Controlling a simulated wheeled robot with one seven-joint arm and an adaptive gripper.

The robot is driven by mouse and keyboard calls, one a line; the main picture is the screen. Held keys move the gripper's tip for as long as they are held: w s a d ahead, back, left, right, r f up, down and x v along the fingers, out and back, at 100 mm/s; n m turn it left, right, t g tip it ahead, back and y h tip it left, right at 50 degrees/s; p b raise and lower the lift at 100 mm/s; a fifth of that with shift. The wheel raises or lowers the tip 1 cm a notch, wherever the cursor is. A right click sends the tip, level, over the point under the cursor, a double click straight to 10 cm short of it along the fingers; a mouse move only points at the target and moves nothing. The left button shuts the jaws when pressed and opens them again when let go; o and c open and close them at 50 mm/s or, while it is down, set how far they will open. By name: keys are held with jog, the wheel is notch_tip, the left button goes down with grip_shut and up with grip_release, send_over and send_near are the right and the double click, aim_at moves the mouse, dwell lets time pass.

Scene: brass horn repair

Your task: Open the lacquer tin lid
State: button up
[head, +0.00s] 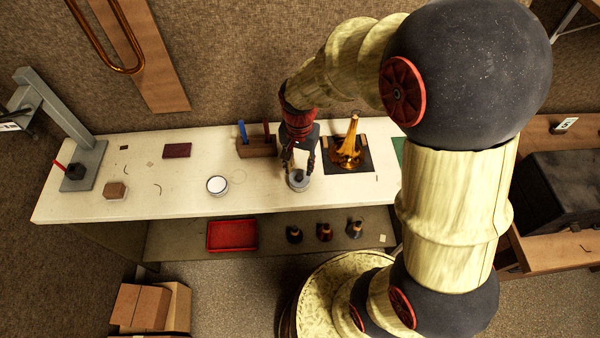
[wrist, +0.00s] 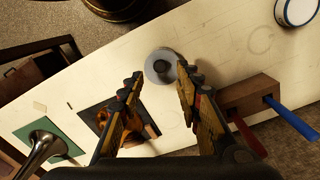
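A round grey tin (head: 298,181) with a small knob in the middle of its top stands near the front of the white bench; I take it for the lacquer tin. In the wrist view the grey tin (wrist: 160,66) lies just beyond my fingertips, between their lines. Its lid looks seated. My gripper (head: 298,165) is open and empty above it, pointing down. The wrist view shows both fingers of my gripper (wrist: 161,82) apart, with bench surface between them. I cannot tell the exact height above the knob.
A white-topped round container (head: 217,185) with a dark rim stands to the left. Behind is a wooden block (head: 257,148) with blue and red handled tools. A brass horn part (head: 347,150) stands on a dark mat to the right. A red tray (head: 232,236) and several bottles are on the lower shelf.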

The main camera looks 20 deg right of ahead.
aim_at(299, 177)
jog(key=shift+f+b, duration=0.35)
jog(key=shift+f, duration=1.95)
grip_shut()
